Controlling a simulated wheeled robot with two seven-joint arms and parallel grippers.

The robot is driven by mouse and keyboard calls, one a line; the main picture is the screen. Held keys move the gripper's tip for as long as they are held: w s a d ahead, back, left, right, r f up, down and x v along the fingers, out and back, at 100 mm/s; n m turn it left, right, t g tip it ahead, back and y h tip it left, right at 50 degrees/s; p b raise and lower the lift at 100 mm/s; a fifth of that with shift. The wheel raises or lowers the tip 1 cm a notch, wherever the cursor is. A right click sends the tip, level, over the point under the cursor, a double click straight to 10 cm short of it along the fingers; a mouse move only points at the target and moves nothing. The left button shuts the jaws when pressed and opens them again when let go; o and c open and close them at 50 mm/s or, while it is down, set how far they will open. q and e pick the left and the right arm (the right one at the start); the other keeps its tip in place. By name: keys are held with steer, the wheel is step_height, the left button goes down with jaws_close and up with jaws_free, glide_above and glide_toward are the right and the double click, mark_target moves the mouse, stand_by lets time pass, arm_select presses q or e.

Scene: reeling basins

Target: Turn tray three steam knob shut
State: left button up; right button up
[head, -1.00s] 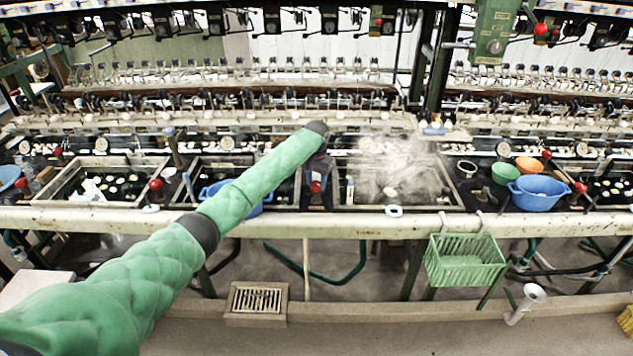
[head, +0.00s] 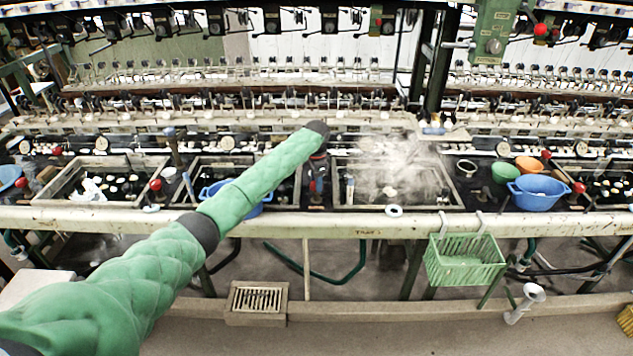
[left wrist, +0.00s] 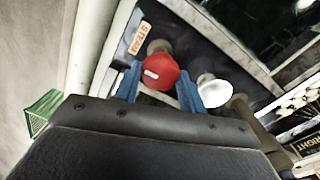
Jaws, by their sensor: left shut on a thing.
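The red steam knob (left wrist: 160,72), with a white mark on its face, sits between the two blue fingers of my left gripper (left wrist: 158,80) in the left wrist view. The fingers are shut on it. An orange label reading STEAM (left wrist: 140,38) is beside it. In the head view my left gripper (head: 317,172) is over the post between two basins and mostly hides the knob. The tray three basin (head: 447,207) is just to its right, with pale steam (head: 395,165) hanging over it. My right gripper is not in view.
A white knob (left wrist: 212,90) is close beside my fingers in the left wrist view. A blue bowl (head: 212,191) is partly behind my left arm. A green basket (head: 465,262) hangs at the front rail (head: 300,224). Another red knob (head: 155,185) is further left.

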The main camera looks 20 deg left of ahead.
arm_select(q)
steer(key=shift+m, duration=0.5)
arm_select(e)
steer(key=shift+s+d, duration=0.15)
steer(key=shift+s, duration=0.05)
arm_select(q)
steer(key=o, duration=0.9)
steer(key=shift+o, duration=0.3)
steer(key=shift+r, duration=0.25)
step_height(320, 180, up, 6)
steer(key=b, duration=0.3)
steer(key=shift+w, duration=0.1)
steer(key=shift+r, duration=0.65)
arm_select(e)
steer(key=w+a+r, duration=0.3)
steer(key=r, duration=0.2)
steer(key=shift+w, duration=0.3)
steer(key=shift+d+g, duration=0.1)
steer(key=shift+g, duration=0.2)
